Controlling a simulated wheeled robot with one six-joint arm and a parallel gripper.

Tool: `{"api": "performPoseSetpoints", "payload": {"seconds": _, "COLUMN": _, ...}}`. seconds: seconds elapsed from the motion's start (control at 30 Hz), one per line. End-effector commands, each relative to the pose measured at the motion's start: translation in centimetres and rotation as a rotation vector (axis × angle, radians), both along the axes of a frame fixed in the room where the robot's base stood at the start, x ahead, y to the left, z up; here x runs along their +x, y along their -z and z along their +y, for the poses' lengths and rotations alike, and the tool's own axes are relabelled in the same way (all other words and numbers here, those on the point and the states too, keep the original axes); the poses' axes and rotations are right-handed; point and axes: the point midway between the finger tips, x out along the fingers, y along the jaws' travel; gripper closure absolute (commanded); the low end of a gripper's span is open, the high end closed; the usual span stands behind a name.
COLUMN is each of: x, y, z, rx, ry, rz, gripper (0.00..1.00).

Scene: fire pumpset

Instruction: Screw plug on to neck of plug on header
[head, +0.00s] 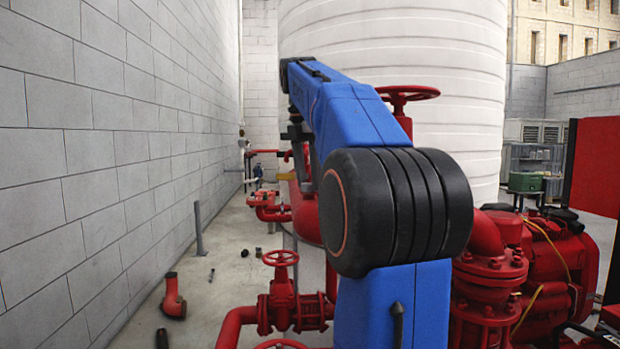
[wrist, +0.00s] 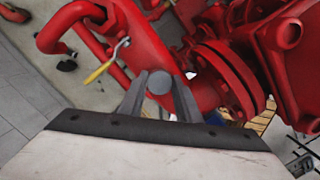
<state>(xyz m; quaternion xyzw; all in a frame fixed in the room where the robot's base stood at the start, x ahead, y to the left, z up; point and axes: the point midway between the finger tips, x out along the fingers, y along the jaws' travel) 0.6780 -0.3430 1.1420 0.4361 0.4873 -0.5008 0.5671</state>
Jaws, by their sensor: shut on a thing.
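In the wrist view my gripper (wrist: 159,90) has its two grey fingers on either side of a round grey plug (wrist: 160,82), and it is shut on it. The plug shows end-on, directly in front of the red header pipe (wrist: 135,35). The neck on the header cannot be made out behind the plug and fingers, so I cannot tell whether the plug touches it. In the head view my blue arm hides most of the header, and the plug cannot be made out.
In the head view a red valve (head: 281,295) stands low in front, and a loose red elbow (head: 173,298) lies on the floor by the wall (head: 110,130).

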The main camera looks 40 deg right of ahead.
Motion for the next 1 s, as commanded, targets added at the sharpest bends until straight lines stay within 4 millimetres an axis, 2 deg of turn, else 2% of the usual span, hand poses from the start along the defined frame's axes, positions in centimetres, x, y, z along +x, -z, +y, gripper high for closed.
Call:
{"api": "performPoseSetpoints", "payload": {"seconds": 0.17, "x": 0.06, "y": 0.02, "z": -0.01, "rx": 0.0, "ry": 0.044, "rz": 0.0, "gripper": 1.0}}
{"api": "performPoseSetpoints", "payload": {"seconds": 0.53, "x": 0.02, "y": 0.03, "z": 0.0, "rx": 0.0, "ry": 0.371, "rz": 0.0, "gripper": 1.0}}
{"api": "performPoseSetpoints", "payload": {"seconds": 1.0, "x": 0.05, "y": 0.05, "z": -0.01, "rx": 0.001, "ry": 0.446, "rz": 0.001, "gripper": 1.0}}
